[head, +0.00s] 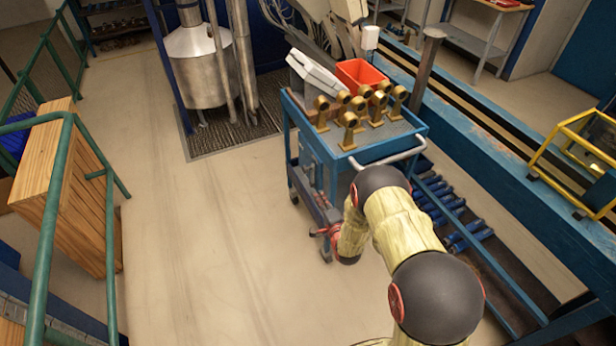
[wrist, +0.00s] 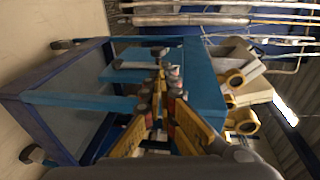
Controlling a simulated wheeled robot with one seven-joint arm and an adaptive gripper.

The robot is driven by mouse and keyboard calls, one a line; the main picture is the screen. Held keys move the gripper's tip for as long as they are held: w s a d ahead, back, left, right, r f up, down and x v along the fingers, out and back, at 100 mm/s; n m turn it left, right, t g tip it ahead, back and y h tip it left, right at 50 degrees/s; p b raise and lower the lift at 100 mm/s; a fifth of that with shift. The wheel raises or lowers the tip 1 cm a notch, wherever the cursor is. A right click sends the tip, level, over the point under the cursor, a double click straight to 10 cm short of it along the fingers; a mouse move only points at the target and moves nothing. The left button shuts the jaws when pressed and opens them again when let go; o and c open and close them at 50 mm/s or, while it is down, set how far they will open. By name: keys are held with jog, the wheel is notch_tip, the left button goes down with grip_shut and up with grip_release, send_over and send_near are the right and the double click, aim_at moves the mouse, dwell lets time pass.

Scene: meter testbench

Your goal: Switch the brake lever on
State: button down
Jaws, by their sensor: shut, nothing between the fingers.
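My gripper (wrist: 163,84) is shut and empty in the wrist view, its yellow fingers with grey and red pads close together. Its tips are in front of the blue cart (wrist: 205,85), which appears turned on its side in this view. I cannot clearly make out the brake lever. A small dark part (wrist: 160,51) shows just beyond the fingertips; I cannot tell whether it is the lever or whether they touch. In the head view the cart (head: 312,150) stands upright beyond my arm, which reaches down by its near side. My fingers cannot be clearly seen there.
Several brass fittings (head: 348,130), a red bin (head: 362,75) and a white box (head: 315,74) are on the cart top. A long blue bench (head: 500,160) bounds the right. Green railing (head: 45,235) and a wooden crate (head: 50,185) stand left. The middle floor is clear.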

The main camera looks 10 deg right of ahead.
aim_at(306, 171)
dwell(0.3)
jog(key=b+x, duration=0.3)
jog(key=x, duration=1)
jog(key=shift+f+b, duration=0.1)
jog(key=shift+b, duration=0.2)
jog(key=shift+w, duration=0.5)
jog(key=shift+w, duration=0.1)
